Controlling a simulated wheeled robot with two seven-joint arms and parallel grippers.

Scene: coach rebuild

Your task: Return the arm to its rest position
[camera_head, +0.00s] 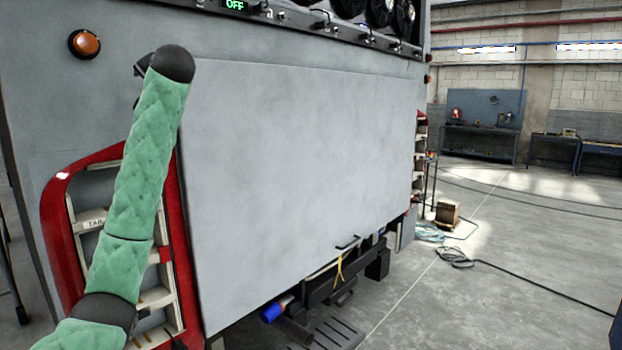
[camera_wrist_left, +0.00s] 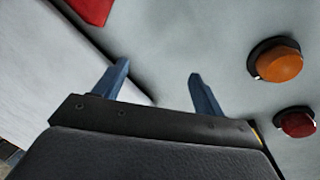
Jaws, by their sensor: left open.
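My left arm comes in from the left in the head view, wrapped in green quilted padding, and reaches up in front of the coach's rear. Its gripper is mostly hidden behind the dark joint at its top end. In the left wrist view my left gripper (camera_wrist_left: 158,82) is open, with two blue-grey fingers apart and nothing between them. The fingers are in front of the grey coach body (camera_wrist_left: 200,40), close to the edge of the pale panel (camera_wrist_left: 50,85). My right gripper is in neither view.
An orange lamp (camera_head: 85,44) is at the upper left of the coach; a red lamp (camera_wrist_left: 296,122) shows in the wrist view. A red-framed light housing (camera_head: 55,215) is behind my arm. A switch panel (camera_head: 330,22) runs above the large panel (camera_head: 300,160). Cables (camera_head: 455,257) lie on open floor at right.

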